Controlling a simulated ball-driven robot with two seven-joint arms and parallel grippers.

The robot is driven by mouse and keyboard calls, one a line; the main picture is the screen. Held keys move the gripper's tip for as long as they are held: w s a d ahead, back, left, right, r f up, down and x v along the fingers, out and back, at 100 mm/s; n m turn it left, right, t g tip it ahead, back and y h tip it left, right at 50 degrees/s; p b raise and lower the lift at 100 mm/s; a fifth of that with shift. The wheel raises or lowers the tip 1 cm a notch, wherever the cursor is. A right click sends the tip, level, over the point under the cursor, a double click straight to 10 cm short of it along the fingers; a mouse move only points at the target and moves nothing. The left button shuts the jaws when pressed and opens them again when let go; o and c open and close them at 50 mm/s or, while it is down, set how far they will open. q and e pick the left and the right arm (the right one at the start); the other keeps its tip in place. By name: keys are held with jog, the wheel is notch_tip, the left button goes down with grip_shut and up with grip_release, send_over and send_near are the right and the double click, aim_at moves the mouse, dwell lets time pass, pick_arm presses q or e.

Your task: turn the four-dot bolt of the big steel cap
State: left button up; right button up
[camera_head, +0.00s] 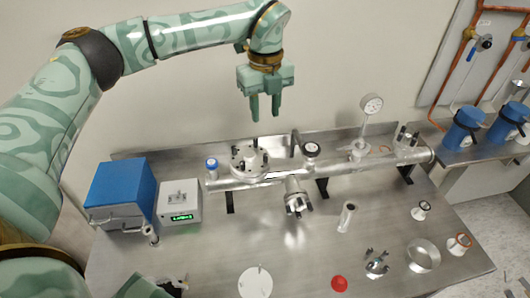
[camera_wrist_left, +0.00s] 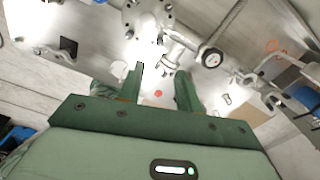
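The big steel cap (camera_head: 249,160) is a round flange with bolts around its top, on the steel pipe at the left of the bench's middle. In the left wrist view the round flange (camera_wrist_left: 148,18) shows at the top. The dot marks on its bolts are too small to tell apart. My left gripper (camera_head: 265,118) points down above the cap and slightly to its right, clear of it. Its two fingers are apart with nothing between them; they also show in the left wrist view (camera_wrist_left: 160,82). My right gripper is not recognisable in either view.
The steel bench holds a blue box (camera_head: 122,193), a grey box with a green display (camera_head: 180,203), a gauge (camera_head: 371,104) on a stem and a red disc (camera_head: 339,283). A black-faced round part (camera_head: 311,149) stands right of the cap. Free bench lies in front of the pipe.

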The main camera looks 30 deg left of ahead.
aim_at(265, 154)
pick_arm(q)
notch_tip(265, 154, down, 14)
jog(key=shift+f+b, duration=0.1)
jog(key=shift+b, duration=0.55)
grip_shut()
